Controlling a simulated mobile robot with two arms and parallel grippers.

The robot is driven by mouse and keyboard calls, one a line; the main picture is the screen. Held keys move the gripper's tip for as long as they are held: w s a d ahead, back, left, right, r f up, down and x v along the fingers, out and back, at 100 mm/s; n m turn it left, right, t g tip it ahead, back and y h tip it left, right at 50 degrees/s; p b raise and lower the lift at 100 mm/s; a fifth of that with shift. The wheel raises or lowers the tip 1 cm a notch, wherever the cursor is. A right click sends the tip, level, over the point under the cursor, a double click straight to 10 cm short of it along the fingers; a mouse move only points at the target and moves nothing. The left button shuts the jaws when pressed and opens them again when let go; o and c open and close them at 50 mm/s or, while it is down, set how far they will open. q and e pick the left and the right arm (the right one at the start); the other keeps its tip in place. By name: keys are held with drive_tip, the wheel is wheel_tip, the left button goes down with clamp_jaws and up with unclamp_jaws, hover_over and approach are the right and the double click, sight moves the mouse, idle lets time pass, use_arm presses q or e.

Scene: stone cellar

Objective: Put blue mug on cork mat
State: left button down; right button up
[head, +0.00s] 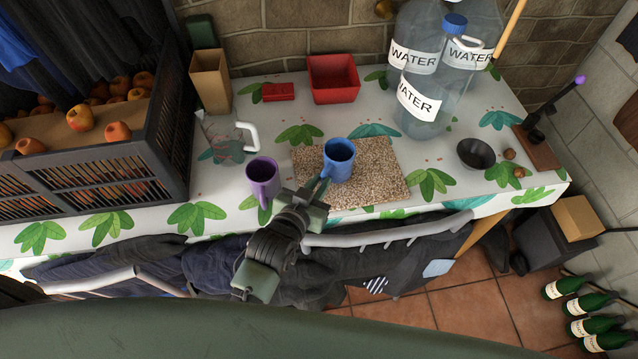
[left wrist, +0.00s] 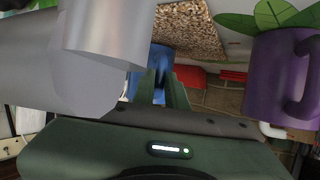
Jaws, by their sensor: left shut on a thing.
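The blue mug (head: 340,161) is upright over the speckled brown cork mat (head: 378,187), toward its left half. I cannot tell whether its base touches the mat. My left gripper (head: 322,186) comes from the front and is shut on the near left side of the blue mug. In the left wrist view, the blue mug (left wrist: 135,87) is partly hidden behind the fingers (left wrist: 165,88), and part of the cork mat (left wrist: 188,30) shows above it. My right gripper is not in view.
A purple mug (head: 262,177) stands just left of the mat. A glass jug (head: 222,140), red box (head: 333,78), water bottles (head: 425,100) and dark bowl (head: 475,153) stand around on the leaf-patterned table. A crate of fruit (head: 150,130) is at left. The mat's right half is bare.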

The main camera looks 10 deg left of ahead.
use_arm(q)
drive_tip(key=shift+f, duration=0.1)
drive_tip(key=shift+f, duration=0.15)
drive_tip(key=c, duration=1.4)
unclamp_jaws()
drive_tip(key=shift+c, duration=0.2)
drive_tip(key=v, duration=1.2)
drive_tip(key=shift+a+b, duration=0.1)
drive_tip(key=shift+b, duration=0.25)
